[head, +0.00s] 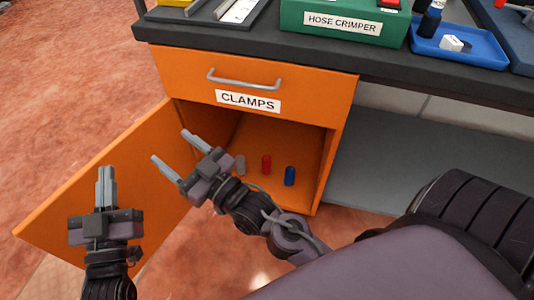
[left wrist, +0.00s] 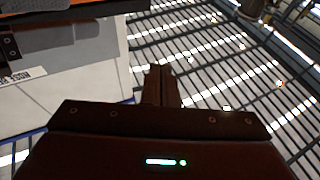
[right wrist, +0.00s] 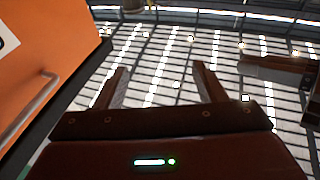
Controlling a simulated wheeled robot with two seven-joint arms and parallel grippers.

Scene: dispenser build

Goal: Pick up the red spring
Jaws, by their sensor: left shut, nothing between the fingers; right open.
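The red spring (head: 266,164) stands upright on the floor of the open orange cabinet, in the head view. A grey spring (head: 240,164) stands to its left and a blue spring (head: 290,176) to its right. My right gripper (head: 172,150) is open and empty in front of the cabinet opening, left of the springs and apart from them. It also shows open in the right wrist view (right wrist: 160,80). My left gripper (head: 106,172) is shut and empty, in front of the open door. Its closed fingers show in the left wrist view (left wrist: 161,85). Neither wrist view shows the springs.
The orange cabinet door (head: 100,190) stands open to the left. A drawer labelled CLAMPS (head: 250,80) is shut above the opening. On the dark worktop are a green HOSE CRIMPER box (head: 340,25) and a blue tray (head: 460,50). A grey shelf (head: 400,150) lies right of the cabinet.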

